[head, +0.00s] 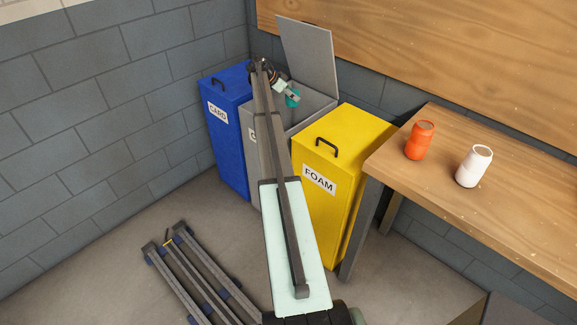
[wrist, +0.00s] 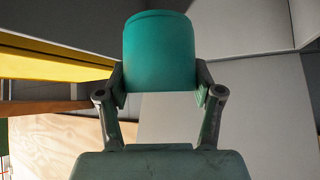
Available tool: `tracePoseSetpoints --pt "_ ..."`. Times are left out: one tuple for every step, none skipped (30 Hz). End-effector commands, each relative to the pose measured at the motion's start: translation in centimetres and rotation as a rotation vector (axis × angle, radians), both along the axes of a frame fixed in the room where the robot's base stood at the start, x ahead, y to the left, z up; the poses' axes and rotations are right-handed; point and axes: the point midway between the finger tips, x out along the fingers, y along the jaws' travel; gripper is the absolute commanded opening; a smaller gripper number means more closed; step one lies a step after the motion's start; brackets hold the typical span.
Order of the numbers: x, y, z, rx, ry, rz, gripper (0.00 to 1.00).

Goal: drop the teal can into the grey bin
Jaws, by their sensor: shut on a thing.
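The teal can (wrist: 158,52) is held between the fingers of my gripper (wrist: 160,85), which is shut on it. In the head view the teal can (head: 293,97) shows as a small patch over the opening of the grey bin (head: 318,103). The bin's lid (head: 307,52) stands open against the back wall. In the wrist view grey panels, apparently the bin's walls, lie beyond the can. My arm hides much of the bin's front. I cannot tell how far the can is below the rim.
A blue bin (head: 229,130) marked CARD stands left of the grey bin, lid shut. A yellow bin (head: 340,150) marked FOAM stands right, lid shut. A wooden table (head: 440,160) holds an orange can (head: 420,140) and a white can (head: 473,166). Dark rails (head: 195,275) lie on the floor.

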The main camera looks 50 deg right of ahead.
Motion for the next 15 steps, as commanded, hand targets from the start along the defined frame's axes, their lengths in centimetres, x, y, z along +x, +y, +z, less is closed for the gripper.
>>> tracePoseSetpoints --pt "0.0 0.0 -0.7 0.0 0.001 0.001 0.44" --pt "0.0 0.0 -1.0 0.0 0.001 0.001 0.44" --pt "0.0 0.0 -1.4 0.001 0.001 0.001 0.44" --pt "0.0 0.0 -1.6 0.001 0.001 0.001 0.44" --pt "0.0 0.0 -1.8 0.0 0.001 0.002 0.44" --pt "0.0 0.0 -2.0 0.0 0.001 0.002 0.44" --pt "0.0 0.0 -2.1 0.0 0.0 0.001 0.44" --pt "0.0 0.0 -2.2 0.0 0.0 0.001 0.44" --pt "0.0 0.0 -2.2 0.0 0.0 0.001 0.44" --pt "0.0 0.0 -2.2 0.0 0.0 0.001 0.44" --pt "0.0 0.0 -2.3 0.0 0.0 0.001 0.44" --pt "0.0 0.0 -2.3 0.0 0.0 0.001 0.44" --pt "0.0 0.0 -2.3 0.0 0.0 0.001 0.44" --pt "0.0 0.0 -2.3 0.0 0.0 0.001 0.44" --pt "0.0 0.0 -2.3 0.0 0.0 0.001 0.44"
